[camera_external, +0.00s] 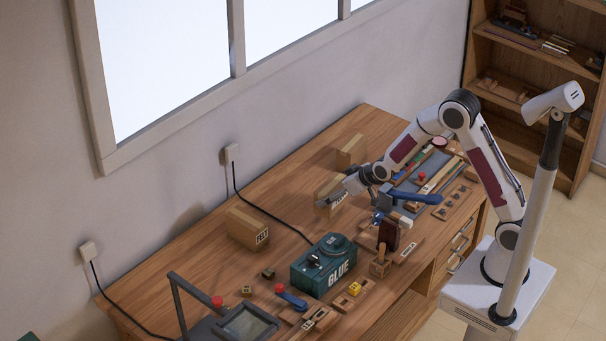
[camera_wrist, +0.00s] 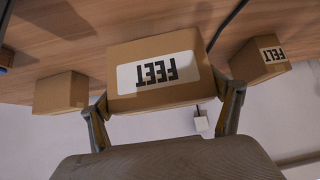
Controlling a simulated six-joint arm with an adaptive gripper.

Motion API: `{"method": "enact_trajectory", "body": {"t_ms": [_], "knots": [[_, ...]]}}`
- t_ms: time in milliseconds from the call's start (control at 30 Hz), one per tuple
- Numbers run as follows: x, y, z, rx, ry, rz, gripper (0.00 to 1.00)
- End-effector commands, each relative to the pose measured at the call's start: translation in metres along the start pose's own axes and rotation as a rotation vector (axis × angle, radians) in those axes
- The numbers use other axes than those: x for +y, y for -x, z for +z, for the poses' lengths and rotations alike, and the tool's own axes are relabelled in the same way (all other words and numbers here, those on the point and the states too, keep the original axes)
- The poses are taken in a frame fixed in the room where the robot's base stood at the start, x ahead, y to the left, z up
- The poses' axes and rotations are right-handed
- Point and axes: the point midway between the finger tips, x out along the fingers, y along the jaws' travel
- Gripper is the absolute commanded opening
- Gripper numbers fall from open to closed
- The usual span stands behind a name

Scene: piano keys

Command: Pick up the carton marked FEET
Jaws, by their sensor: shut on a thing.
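The carton marked FEET (camera_wrist: 155,52) is a brown box with a white label, upside down in the wrist view. It sits between the two fingers of my gripper (camera_wrist: 165,112), which is shut on it. In the external view the same carton (camera_external: 327,189) is at the tip of my arm over the middle of the workbench, its label partly hidden by my gripper (camera_external: 350,186). I cannot tell whether it touches the bench.
A carton marked FELT (camera_external: 248,228) stands to the left, also in the wrist view (camera_wrist: 258,58). A plain-sided carton (camera_external: 351,151) stands behind, towards the wall. A green GLUE box (camera_external: 323,264), tools and a black cord (camera_external: 270,208) lie around on the bench.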

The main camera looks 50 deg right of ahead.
Motion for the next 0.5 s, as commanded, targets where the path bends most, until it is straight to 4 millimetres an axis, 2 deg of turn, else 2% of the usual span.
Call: {"method": "enact_trajectory", "body": {"t_ms": [33,300,500], "knots": [[0.000,0.006,-0.007,0.006,0.000,0.000,0.62],[0.000,0.029,-0.031,0.005,-0.001,0.001,0.62],[0.000,0.038,-0.039,0.004,0.000,0.001,0.62]]}}
